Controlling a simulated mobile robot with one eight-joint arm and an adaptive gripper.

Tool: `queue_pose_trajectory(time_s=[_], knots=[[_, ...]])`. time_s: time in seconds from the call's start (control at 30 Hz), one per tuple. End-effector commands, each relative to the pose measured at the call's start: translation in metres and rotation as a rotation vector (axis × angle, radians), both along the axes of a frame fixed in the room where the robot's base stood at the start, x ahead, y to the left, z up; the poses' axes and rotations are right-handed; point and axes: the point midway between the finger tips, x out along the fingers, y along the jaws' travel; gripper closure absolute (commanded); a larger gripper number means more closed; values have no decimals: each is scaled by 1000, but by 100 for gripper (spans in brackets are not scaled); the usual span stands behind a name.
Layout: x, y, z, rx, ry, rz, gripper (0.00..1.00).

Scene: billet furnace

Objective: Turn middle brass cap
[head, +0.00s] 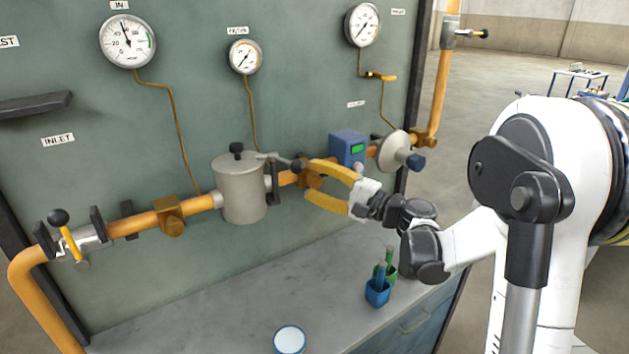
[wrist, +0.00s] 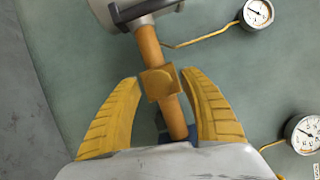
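The middle brass cap (head: 305,176) sits on the orange pipe just right of the grey filter canister, partly hidden by my gripper in the head view. My gripper (head: 308,181) has yellow ribbed fingers. They are open, one on each side of the cap, with a visible gap to it in the wrist view (wrist: 162,76). Another brass cap (head: 171,215) is on the pipe left of the canister.
The canister (head: 240,190) and a clamp lever (head: 275,159) are close left of my gripper. Green and blue holders (head: 377,292) and a white-topped cup (head: 290,340) stand on the bench below.

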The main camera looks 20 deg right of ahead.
Motion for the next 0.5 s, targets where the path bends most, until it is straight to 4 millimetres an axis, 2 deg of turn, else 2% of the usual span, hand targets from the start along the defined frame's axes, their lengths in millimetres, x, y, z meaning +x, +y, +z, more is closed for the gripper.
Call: queue_pose_trajectory(time_s=[0.27, 0.5], knots=[[-7, -6, -1, 0, 0, -1, 48], [-44, -39, -3, 0, 1, -5, 48]])
